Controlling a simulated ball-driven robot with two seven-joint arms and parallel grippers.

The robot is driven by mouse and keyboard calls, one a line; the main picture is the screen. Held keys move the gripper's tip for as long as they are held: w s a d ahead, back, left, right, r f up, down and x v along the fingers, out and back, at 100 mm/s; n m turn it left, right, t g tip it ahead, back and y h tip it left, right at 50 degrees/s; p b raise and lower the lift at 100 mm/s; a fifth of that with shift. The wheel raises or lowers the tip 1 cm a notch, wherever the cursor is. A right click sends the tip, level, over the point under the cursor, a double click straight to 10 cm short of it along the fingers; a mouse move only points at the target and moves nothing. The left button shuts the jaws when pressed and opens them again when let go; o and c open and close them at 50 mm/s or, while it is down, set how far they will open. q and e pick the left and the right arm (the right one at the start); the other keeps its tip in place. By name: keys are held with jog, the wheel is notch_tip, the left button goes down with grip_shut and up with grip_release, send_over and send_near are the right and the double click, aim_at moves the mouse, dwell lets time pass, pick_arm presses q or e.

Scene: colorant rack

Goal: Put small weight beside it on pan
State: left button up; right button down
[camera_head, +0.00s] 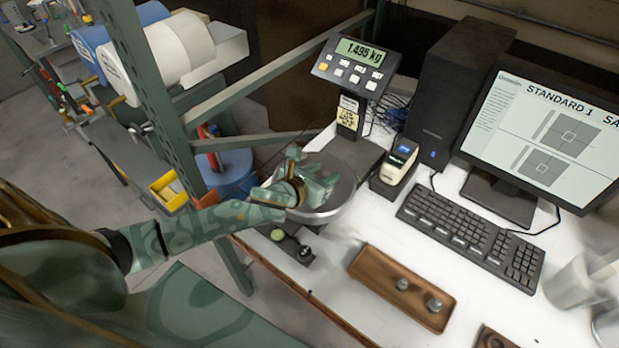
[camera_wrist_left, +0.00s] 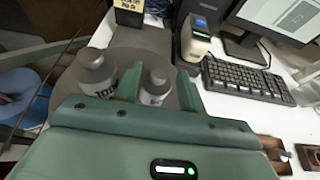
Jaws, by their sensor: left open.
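My left gripper (camera_head: 316,184) is over the round metal pan (camera_head: 345,197) of the scale in the head view. In the left wrist view its two fingers (camera_wrist_left: 159,87) are apart. A small grey weight (camera_wrist_left: 155,86) stands upright between them, on the pan (camera_wrist_left: 122,62). A larger grey weight (camera_wrist_left: 96,74) stands on the pan to the left, outside the fingers. In the head view the hand hides most of both weights. My right gripper is not in view.
A wooden tray (camera_head: 378,268) with two small weights (camera_head: 403,284) lies in front of the keyboard (camera_head: 470,236). A green metal shelf post (camera_head: 165,120) rises close to my left arm.

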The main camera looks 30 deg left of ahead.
pick_arm(q)
jog(key=v, duration=0.8)
